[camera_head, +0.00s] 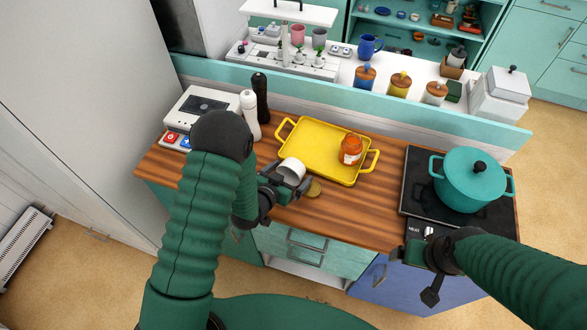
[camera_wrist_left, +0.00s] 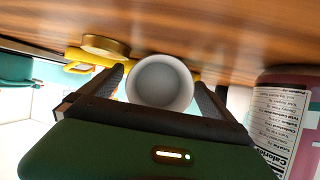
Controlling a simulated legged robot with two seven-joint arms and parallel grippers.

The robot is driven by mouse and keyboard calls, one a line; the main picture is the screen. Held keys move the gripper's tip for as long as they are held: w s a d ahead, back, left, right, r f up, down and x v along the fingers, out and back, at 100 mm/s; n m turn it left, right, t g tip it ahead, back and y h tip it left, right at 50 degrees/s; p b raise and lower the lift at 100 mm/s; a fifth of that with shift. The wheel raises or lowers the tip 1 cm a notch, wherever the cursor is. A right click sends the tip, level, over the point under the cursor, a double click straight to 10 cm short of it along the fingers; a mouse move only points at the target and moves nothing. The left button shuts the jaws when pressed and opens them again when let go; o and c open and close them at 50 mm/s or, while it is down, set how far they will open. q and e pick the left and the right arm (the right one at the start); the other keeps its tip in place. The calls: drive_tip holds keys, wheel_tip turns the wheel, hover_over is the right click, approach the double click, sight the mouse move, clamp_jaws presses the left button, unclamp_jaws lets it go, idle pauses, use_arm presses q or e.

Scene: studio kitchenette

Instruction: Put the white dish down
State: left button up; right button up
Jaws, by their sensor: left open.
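The white dish (camera_head: 291,169) is a small round cup-like vessel on the wooden counter, in front of the yellow tray. In the left wrist view the dish (camera_wrist_left: 160,84) shows its round open mouth, between my fingers. My left gripper (camera_head: 283,181) is open, with one finger on each side of the dish; contact cannot be told. My right gripper (camera_head: 416,275) is at the counter's front edge by the stove, its fingers apart and empty.
A gold lid (camera_head: 314,188) lies just right of the dish. The yellow tray (camera_head: 310,160) holds an orange jar (camera_head: 350,149). A teal pot (camera_head: 470,184) stands on the black stove (camera_head: 413,184). A labelled can (camera_wrist_left: 278,120) shows close by in the left wrist view.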

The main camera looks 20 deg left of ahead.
use_arm(q)
drive_tip(key=shift+a, duration=0.2)
drive_tip(key=c, duration=0.7)
drive_tip(key=shift+d, duration=0.3)
drive_tip(key=c, duration=0.9)
drive_tip(key=shift+c, duration=0.5)
drive_tip(key=shift+a+r, duration=0.15)
